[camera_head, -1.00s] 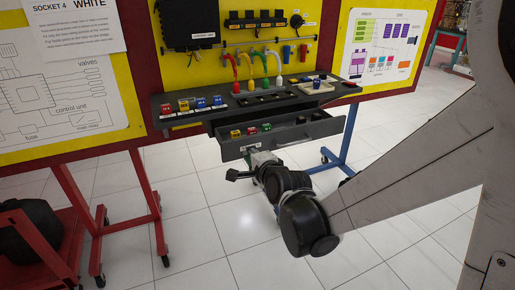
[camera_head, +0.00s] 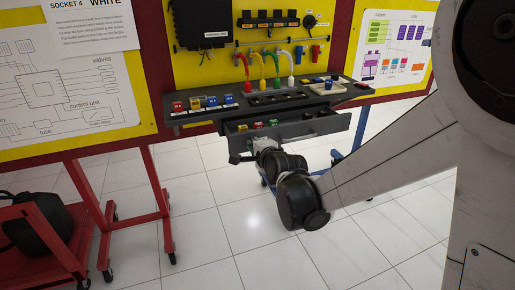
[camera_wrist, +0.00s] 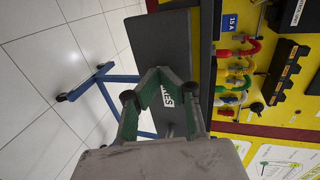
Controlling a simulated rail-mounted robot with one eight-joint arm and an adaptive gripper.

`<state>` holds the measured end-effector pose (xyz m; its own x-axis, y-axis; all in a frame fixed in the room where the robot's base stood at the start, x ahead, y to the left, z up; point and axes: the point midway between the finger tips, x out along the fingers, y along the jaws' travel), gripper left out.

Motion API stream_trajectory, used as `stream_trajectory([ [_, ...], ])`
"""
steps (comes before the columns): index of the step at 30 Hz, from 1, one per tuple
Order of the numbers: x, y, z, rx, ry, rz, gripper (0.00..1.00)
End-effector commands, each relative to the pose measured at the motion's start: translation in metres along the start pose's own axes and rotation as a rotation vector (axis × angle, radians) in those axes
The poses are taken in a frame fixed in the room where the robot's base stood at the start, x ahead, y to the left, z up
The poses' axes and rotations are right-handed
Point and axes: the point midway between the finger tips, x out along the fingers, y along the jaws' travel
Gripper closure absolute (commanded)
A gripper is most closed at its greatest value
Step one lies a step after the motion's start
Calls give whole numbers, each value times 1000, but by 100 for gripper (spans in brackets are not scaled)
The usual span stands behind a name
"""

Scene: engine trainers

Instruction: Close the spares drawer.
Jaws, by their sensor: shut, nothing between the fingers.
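The spares drawer (camera_head: 310,134) is a grey drawer under the shelf of the yellow training board. It stands partly open, with small coloured blocks (camera_head: 257,125) showing inside. My gripper (camera_head: 243,157) is at the left part of the drawer's front, below the blocks. In the wrist view the closed fingers (camera_wrist: 163,76) are at the dark drawer front (camera_wrist: 172,40), over a white label that they partly hide. The gripper is shut and holds nothing. It looks to be against the front, but exact contact is hidden.
The grey shelf (camera_head: 187,115) above the drawer carries coloured blocks and a tray. Coloured hoses (camera_head: 258,68) hang above it. A red stand (camera_head: 155,200) is to the left, and a blue leg (camera_wrist: 100,78) stands below the board. The tiled floor in front is clear.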

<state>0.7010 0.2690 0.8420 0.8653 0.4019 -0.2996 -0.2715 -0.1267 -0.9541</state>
Motion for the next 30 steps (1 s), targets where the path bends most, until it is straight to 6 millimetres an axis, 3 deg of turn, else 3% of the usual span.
stream_trajectory([
  [6, 46, -14, 0, 0, 0, 0, 100],
  [15, 92, -29, 0, 1, 0, 0, 100],
  [21, 105, -33, 0, 1, 0, 0, 100],
  [30, 107, -34, 0, 1, 0, 0, 100],
])
